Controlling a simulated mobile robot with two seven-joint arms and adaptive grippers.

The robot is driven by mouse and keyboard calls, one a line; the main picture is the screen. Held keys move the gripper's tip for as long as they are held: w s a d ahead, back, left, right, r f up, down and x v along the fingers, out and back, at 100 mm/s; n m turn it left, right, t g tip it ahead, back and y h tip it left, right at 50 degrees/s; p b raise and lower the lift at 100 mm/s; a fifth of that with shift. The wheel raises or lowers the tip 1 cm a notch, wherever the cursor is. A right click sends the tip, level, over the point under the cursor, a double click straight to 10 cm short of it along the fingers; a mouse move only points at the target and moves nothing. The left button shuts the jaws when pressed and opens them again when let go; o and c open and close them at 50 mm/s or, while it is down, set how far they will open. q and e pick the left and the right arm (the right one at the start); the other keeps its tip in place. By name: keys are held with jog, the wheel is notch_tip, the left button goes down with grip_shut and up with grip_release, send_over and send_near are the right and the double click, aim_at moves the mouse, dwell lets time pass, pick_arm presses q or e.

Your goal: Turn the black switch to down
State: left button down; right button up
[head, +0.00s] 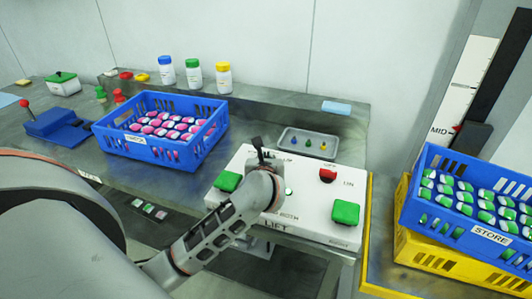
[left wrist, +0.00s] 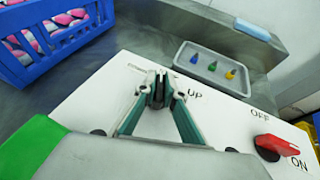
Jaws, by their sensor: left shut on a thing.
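The black switch (left wrist: 158,88) shows only as a dark piece between my left fingertips in the left wrist view; the fingers hide most of it, so I cannot tell its exact tilt. It stands on the white control panel (head: 300,228), beside the printed word UP. My left gripper (head: 259,155) reaches over the panel from the front left. In the left wrist view its fingers (left wrist: 157,92) are closed together on the switch. My right gripper is in neither view.
On the panel are a red knob (head: 328,175) marked OFF and ON, a left green button (head: 228,181) and a right green button (head: 345,213). A small grey tray (head: 290,147) lies behind. Blue crates stand left (head: 150,151) and right (head: 425,205).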

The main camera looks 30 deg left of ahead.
pick_arm(q)
jog(key=shift+d+n+g+y, duration=0.2)
jog(key=shift+n+g+y, duration=0.7)
jog(key=shift+n+y, duration=0.25)
jog(key=shift+a+n+g+y+b, duration=0.15)
jog(key=shift+n+g+y+b, duration=0.25)
jog(key=shift+n+g+y, duration=0.75)
jog(key=shift+n, duration=0.4)
jog(key=c, duration=2.1)
grip_release()
jog(key=shift+c, duration=0.2)
